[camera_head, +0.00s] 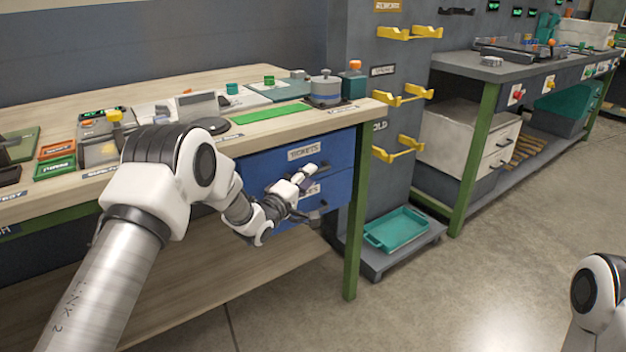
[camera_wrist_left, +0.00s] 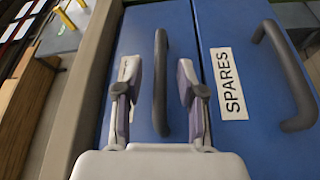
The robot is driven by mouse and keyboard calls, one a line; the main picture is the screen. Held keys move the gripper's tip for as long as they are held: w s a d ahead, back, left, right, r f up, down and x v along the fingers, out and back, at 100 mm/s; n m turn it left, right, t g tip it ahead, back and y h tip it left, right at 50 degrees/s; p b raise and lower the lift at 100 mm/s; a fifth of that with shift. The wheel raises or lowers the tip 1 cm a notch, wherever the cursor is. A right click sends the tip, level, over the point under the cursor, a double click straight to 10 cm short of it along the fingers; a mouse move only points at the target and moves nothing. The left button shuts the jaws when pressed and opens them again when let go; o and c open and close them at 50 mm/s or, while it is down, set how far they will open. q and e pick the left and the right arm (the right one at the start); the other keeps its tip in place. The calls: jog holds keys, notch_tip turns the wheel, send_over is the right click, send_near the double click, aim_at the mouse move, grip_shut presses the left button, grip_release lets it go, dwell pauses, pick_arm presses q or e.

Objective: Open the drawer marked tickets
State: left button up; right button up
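The blue tickets drawer (camera_head: 330,154) is the upper of two under the wooden bench, its white label facing out. It looks shut. In the left wrist view the same drawer front (camera_wrist_left: 175,20) has a dark bar handle (camera_wrist_left: 160,85) and a label mostly hidden by a finger. My left gripper (camera_head: 306,179) is at this drawer front. In the left wrist view its fingers (camera_wrist_left: 157,70) are apart, one on each side of the handle, with visible gaps. The right gripper is out of view.
The spares drawer (camera_wrist_left: 265,90) with its own handle (camera_wrist_left: 288,75) adjoins the tickets drawer. A green bench leg (camera_head: 355,220) stands right of the drawers. A teal tray (camera_head: 397,230) sits on a low platform beyond it. The floor in front is clear.

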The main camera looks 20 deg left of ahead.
pick_arm(q)
jog(key=x, duration=0.2)
jog(key=shift+w, duration=0.3)
grip_shut()
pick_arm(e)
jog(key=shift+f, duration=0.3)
pick_arm(q)
jog(key=shift+s+d, duration=0.1)
